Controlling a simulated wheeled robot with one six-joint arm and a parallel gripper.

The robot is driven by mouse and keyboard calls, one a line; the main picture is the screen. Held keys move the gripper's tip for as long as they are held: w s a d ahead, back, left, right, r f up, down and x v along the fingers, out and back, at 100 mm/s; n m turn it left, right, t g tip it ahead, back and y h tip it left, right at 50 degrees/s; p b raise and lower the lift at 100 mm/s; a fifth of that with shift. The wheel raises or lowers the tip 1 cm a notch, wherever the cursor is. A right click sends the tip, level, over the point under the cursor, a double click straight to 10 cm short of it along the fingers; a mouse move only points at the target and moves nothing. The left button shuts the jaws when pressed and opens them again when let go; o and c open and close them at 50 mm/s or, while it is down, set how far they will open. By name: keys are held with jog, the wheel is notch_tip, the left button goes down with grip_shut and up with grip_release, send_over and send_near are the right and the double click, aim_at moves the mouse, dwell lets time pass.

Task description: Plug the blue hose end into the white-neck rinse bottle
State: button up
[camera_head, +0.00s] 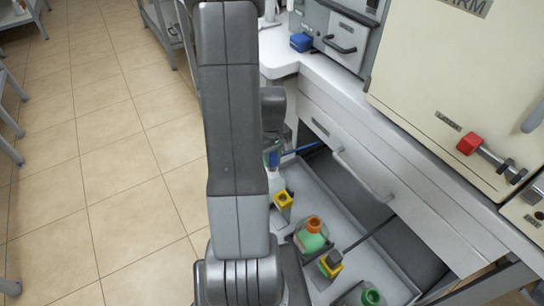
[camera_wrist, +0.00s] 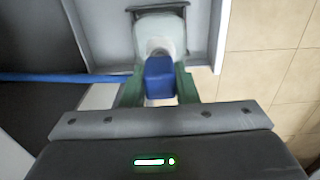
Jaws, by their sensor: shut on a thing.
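The blue hose end (camera_wrist: 159,78) is a blue block between the green fingers of my gripper (camera_wrist: 159,90), which is shut on it. The pale rinse bottle (camera_wrist: 160,28) lies just beyond the hose end in the wrist view, with its whitish neck right at the block's edge. I cannot tell whether they touch or whether the end is in the neck. The blue hose (camera_wrist: 60,78) runs off to the left. In the head view the blue end (camera_head: 273,158) shows beside my arm, above the drawer; my arm hides most of the bottle.
An open grey drawer (camera_head: 293,169) holds an orange-necked green bottle (camera_head: 312,237), yellow-topped bottles (camera_head: 284,198) and a green-capped bottle (camera_head: 371,297). The white counter (camera_head: 345,84) with machines stands at right. The tiled floor (camera_head: 110,150) at left is clear.

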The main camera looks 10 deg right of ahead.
jog(key=shift+f+b, duration=0.55)
jog(key=shift+f, duration=0.25)
jog(key=o, duration=1)
notch_tip(320, 180, up, 14)
jog(key=p, duration=0.3)
jog(key=shift+f, duration=0.1)
